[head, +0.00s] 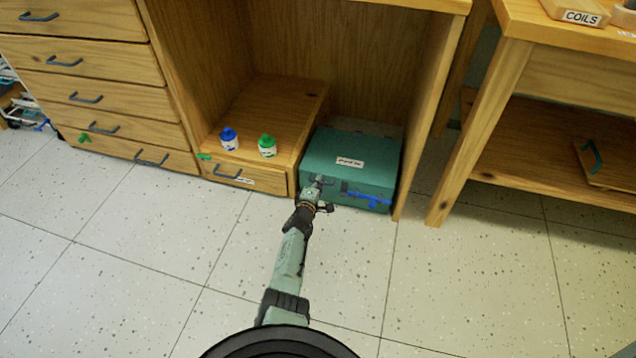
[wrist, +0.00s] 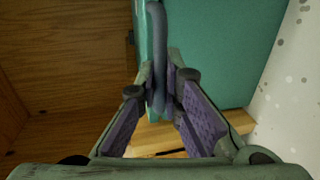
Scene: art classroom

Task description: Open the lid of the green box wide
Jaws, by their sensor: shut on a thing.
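The green box (head: 352,147) sits in the open bay of the wooden cabinet, with a white label on its top. Its lid looks shut. My gripper (head: 319,182) is at the left part of the box's front edge. In the wrist view, my gripper (wrist: 168,78) is shut on a grey handle (wrist: 157,35), which runs between its two fingers. The green box (wrist: 225,50) fills the upper right there. The far side of the box and the hinge are hidden.
A low drawer unit (head: 268,105) stands just left of the box, with a blue-capped bottle (head: 228,140) and a green-capped bottle (head: 267,147) on it. The cabinet's right side panel (head: 428,110) is close to the box. The tiled floor (head: 150,260) in front is clear.

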